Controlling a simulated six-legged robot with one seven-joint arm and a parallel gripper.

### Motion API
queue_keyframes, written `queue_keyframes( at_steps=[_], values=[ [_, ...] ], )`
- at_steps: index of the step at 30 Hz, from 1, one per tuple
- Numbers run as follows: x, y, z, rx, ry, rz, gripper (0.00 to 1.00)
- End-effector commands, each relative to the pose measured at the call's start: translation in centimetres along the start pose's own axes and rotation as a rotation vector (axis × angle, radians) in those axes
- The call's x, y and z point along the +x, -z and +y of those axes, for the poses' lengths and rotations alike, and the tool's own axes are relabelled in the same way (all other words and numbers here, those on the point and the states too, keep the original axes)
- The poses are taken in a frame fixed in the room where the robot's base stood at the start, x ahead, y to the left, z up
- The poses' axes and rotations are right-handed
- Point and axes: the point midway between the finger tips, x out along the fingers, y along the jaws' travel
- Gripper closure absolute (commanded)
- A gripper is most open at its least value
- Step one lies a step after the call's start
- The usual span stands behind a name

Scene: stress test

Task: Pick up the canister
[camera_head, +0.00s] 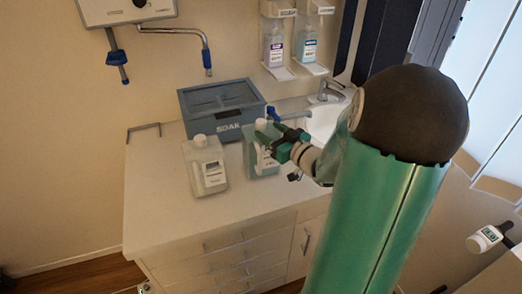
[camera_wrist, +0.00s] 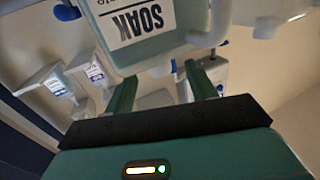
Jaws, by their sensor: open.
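Two pale translucent canisters with white caps and labels stand upright on the white counter in the head view. The left canister (camera_head: 204,168) is in clear sight. The right canister (camera_head: 252,157) is partly hidden behind my gripper (camera_head: 273,142), which is at its upper right side. I cannot tell whether they touch. In the wrist view, my gripper (camera_wrist: 161,88) shows two green fingers apart with no object clearly held between them. A container with an upside-down SOAK label (camera_wrist: 135,22) fills the top of that view.
A blue-grey SOAK box (camera_head: 222,108) stands behind the canisters. A sink with a faucet (camera_head: 331,90) lies to the right. Bottles in wall dispensers (camera_head: 275,45) hang above. The counter's left front (camera_head: 155,215) is bare.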

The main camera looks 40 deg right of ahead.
Motion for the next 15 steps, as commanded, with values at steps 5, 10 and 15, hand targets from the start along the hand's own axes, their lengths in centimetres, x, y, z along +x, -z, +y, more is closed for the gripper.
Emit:
queue_keyframes(
  at_steps=[5, 10, 15],
  values=[
    [2.7, 0.0, 0.1, 0.0, 0.003, 0.0, 0.44],
    [3.3, 0.0, 0.1, 0.001, 0.001, -0.001, 0.44],
    [3.3, 0.0, 0.1, 0.0, 0.001, -0.001, 0.52]
  ],
)
